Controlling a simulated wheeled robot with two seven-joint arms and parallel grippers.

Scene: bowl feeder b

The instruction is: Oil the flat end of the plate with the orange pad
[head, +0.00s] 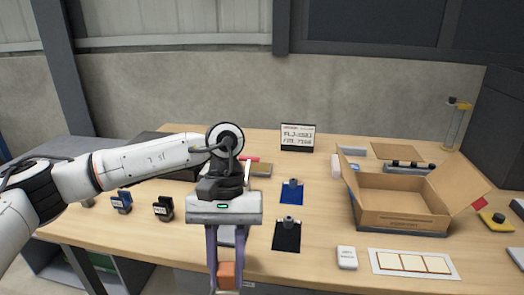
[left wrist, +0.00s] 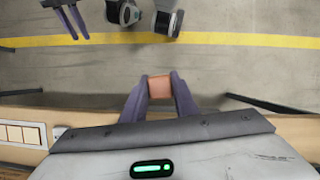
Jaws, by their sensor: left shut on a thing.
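My left gripper (head: 226,284) hangs over the table's front edge with its fingers pointing down. It is shut on the orange pad (head: 226,270), which also shows between the fingertips in the left wrist view (left wrist: 159,87). A grey flat piece (head: 228,237) lies on the table behind the fingers, mostly hidden; I cannot tell whether it is the plate. My right gripper (left wrist: 80,35) shows at the top left of the left wrist view, with its two fingers apart and nothing between them. It is outside the head view.
An open cardboard box (head: 400,212) stands at the right on the wooden table (head: 325,262). A white bottle or case (head: 347,258) and a card board (head: 412,264) lie in front of it. Blue (head: 291,192) and black (head: 287,236) clip pads lie mid-table. Small stands (head: 163,208) are at the left.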

